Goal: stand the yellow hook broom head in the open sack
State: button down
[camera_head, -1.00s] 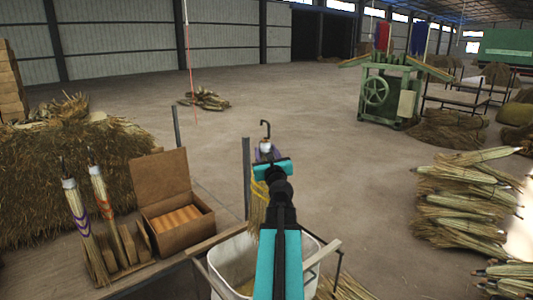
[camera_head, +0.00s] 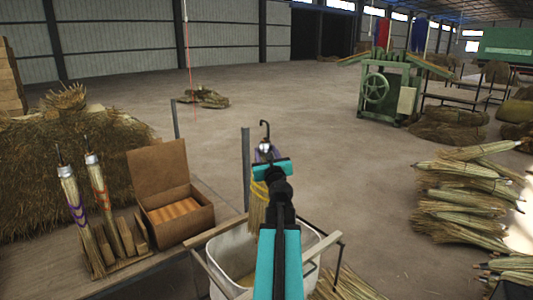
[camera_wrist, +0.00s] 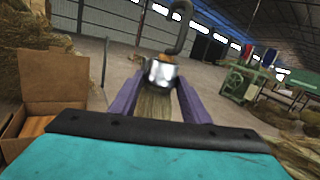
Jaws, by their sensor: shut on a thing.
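The yellow hook broom head (camera_head: 258,197) has a dark hook on top, a yellow binding and straw bristles pointing down. My gripper (camera_head: 264,152) is shut on its neck and holds it roughly upright. The wrist view shows the purple fingers (camera_wrist: 160,100) on either side of the straw, below the metal collar (camera_wrist: 160,72) and hook. The open whitish sack (camera_head: 222,258) hangs in a frame below. The bristles overlap its far rim in the head view. My arm hides part of the sack, and I cannot tell whether the bristle ends are inside it.
A purple-banded broom head (camera_head: 75,200) and an orange-banded one (camera_head: 103,197) stand on the bench at left. An open brown box (camera_head: 175,215) sits beside them. A grey post (camera_head: 246,165) rises behind the sack. Straw bundles (camera_head: 465,205) lie at right.

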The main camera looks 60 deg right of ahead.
notch_tip(320, 180, down, 34)
jog(key=b, duration=3.1)
jog(key=shift+b, duration=0.3)
dwell(1.9)
jog(key=c, duration=0.9)
grip_release()
jog(key=shift+s+a, duration=0.1)
jog(key=shift+a, duration=0.05)
